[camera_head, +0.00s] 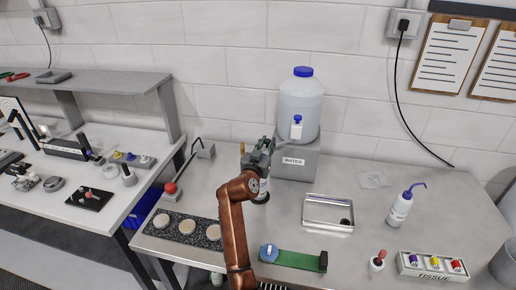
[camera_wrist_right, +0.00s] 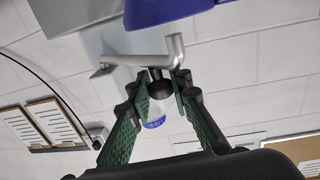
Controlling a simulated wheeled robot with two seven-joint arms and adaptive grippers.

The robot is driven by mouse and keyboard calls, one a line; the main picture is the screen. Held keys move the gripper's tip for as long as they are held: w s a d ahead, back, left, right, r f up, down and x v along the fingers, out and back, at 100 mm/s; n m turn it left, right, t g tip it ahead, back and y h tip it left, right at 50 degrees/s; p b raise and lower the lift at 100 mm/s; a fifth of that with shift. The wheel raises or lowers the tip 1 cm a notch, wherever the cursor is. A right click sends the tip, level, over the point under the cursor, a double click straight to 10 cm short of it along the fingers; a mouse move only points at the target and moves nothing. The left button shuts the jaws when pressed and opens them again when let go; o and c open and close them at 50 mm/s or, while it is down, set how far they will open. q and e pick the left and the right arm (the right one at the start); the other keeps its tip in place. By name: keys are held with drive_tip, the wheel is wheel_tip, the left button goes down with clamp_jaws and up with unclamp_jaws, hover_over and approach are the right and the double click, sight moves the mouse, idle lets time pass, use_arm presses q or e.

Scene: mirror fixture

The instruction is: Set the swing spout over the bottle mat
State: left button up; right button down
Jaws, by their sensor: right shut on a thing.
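The swing spout (camera_head: 287,140) is a thin grey metal tube beside the steel box under the water container. In the right wrist view it shows as a bent silver tube (camera_wrist_right: 140,61) with a black knob at its end. My right gripper (camera_head: 262,146) is at its free end; in the wrist view the green-padded fingers (camera_wrist_right: 161,85) are shut on that knob. A dark speckled mat (camera_head: 212,219) with pale round discs lies at the left of the bench; I cannot tell whether it is the bottle mat. My left gripper is not in view.
The white water container (camera_head: 300,103) stands on a steel box (camera_head: 297,166). A steel tray (camera_head: 328,224), a wash bottle (camera_head: 399,209) and a green bar (camera_head: 295,261) are to the right and front. A red-ended tool (camera_head: 170,188) stands near the left edge.

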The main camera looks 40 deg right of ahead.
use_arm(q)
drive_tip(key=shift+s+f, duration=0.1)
use_arm(e)
drive_tip(key=shift+r, duration=0.25)
drive_tip(key=c, duration=2.2)
unclamp_jaws()
drive_tip(key=o, duration=0.5)
drive_tip(key=shift+w+f, duration=0.1)
drive_tip(key=shift+f, duration=0.05)
drive_tip(key=shift+c, duration=0.2)
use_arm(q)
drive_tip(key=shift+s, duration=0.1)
use_arm(e)
drive_tip(key=v, duration=0.7)
drive_tip(key=shift+a, duration=0.2)
